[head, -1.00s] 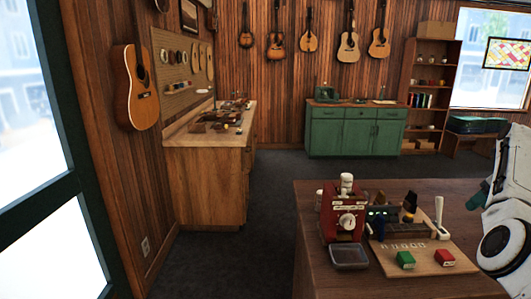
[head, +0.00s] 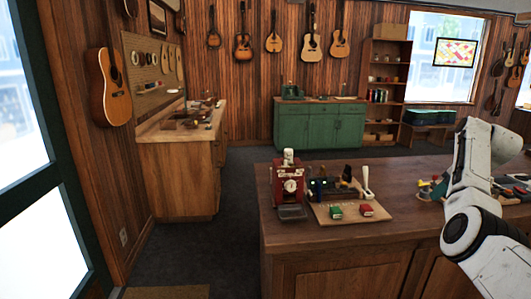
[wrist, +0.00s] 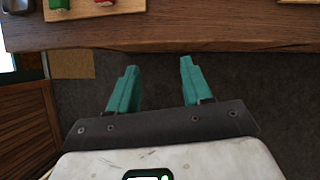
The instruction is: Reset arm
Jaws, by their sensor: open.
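My gripper (wrist: 155,88) shows in the wrist view with its two teal fingers apart and nothing between them. It hangs over dark carpet, just off the edge of the wooden counter (wrist: 170,35). In the head view my white arm is folded at the right, in front of the counter (head: 380,235); the gripper itself cannot be made out there.
A red machine (head: 289,186) and a wooden board (head: 350,213) with a green block (head: 336,212) and a red block (head: 366,209) stand on the counter. A workbench (head: 180,175) is at the left, a green cabinet (head: 320,128) behind. Carpet between them is clear.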

